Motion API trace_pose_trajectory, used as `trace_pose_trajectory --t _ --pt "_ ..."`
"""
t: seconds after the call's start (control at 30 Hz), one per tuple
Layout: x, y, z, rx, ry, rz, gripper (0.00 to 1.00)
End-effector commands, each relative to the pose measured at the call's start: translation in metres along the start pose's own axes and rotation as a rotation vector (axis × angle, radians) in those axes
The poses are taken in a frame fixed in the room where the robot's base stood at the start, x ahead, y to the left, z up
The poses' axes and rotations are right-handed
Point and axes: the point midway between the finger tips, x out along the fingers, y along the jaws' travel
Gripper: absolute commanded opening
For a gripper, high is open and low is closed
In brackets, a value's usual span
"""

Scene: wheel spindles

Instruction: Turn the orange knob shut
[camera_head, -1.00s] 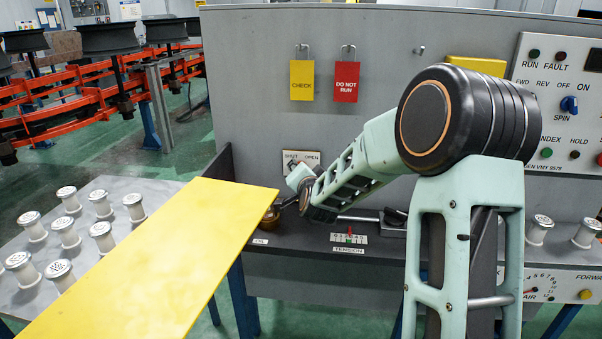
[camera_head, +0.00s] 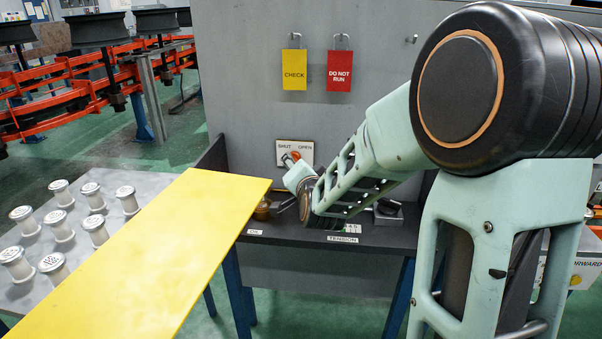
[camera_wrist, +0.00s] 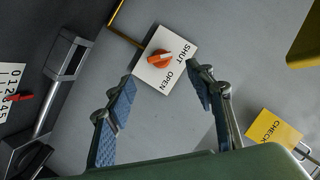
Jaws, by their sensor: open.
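The orange knob (camera_wrist: 159,59) sits on a white plate (camera_wrist: 150,75) lettered SHUT and OPEN, on a grey panel. In the wrist view the knob lies just beyond my gripper (camera_wrist: 164,82), between the lines of the two fingers. The blue-padded fingers are spread apart with nothing between them. They look apart from the knob; the exact gap I cannot tell. In the head view the plate (camera_head: 307,150) shows behind the end of my arm, with a bit of orange at the knob. My fingers are mostly hidden there.
A yellow board (camera_head: 150,260) slants across the front left. A dark shelf (camera_head: 275,236) with brass and metal parts runs below the plate. CHECK (camera_head: 294,70) and DO NOT RUN (camera_head: 339,71) tags hang above. White spools (camera_head: 60,194) stand on the left table.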

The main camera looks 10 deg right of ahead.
Motion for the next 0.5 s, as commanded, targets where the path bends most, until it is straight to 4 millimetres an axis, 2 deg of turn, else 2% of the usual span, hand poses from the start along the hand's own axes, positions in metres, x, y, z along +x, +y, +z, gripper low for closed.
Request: trace_pose_trajectory --t 0.03,0.2,0.5 --pt "-0.009 0.0 -0.001 -0.003 0.002 0.0 0.49" --pt "-0.027 -0.001 0.0 -0.002 0.001 -0.001 0.49" --pt "-0.036 0.0 0.0 -0.001 -0.001 0.0 0.49"
